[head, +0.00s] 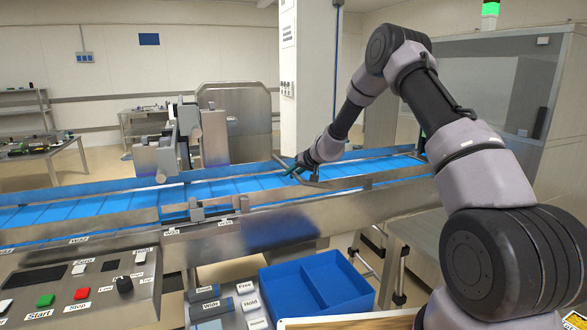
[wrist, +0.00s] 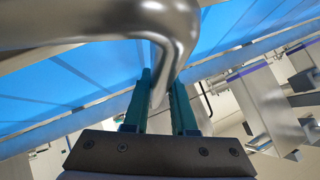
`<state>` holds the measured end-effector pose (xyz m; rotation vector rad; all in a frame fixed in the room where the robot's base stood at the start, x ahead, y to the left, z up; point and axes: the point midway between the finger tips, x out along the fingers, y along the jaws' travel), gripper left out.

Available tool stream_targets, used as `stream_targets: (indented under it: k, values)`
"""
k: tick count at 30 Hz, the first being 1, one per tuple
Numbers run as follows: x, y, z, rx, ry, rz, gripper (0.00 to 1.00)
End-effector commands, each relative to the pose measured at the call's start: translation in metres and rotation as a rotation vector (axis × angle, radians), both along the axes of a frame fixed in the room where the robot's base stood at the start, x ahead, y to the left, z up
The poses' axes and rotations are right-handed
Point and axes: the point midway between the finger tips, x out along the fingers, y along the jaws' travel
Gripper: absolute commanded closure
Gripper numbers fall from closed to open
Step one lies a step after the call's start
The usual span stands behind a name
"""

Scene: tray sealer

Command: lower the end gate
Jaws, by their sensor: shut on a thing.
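The end gate shows as a bent grey metal bar (head: 317,184) over the blue conveyor belt, near the middle of the head view. In the wrist view the thick, shiny bar (wrist: 160,30) crosses the top and bends down between my fingers. My gripper (head: 294,171), with green fingers, is at the bar above the belt. The wrist view shows my gripper (wrist: 161,95) shut on the bent end of the bar. My wrist partly hides the gate in the head view, and I cannot tell its exact angle.
The blue belt (head: 90,207) runs across between steel side rails. A steel machine head (head: 160,155) stands left of my gripper. A white column (head: 308,75) rises behind it. In front are a control panel (head: 75,290) and a blue divided bin (head: 318,288).

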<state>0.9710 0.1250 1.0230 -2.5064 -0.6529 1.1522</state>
Motion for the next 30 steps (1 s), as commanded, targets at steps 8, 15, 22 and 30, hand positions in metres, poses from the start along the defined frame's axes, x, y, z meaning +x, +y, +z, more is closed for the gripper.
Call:
stream_targets:
  k: [8, 15, 22, 30]
  values:
    - [0.000, 0.001, -0.016, -0.001, 0.002, -0.001, 1.00]
    - [0.000, 0.000, -0.021, -0.001, 0.001, -0.002, 1.00]
    - [0.000, -0.001, -0.021, -0.001, 0.000, -0.002, 1.00]
    - [0.000, -0.001, -0.021, -0.001, 0.000, -0.002, 0.45]
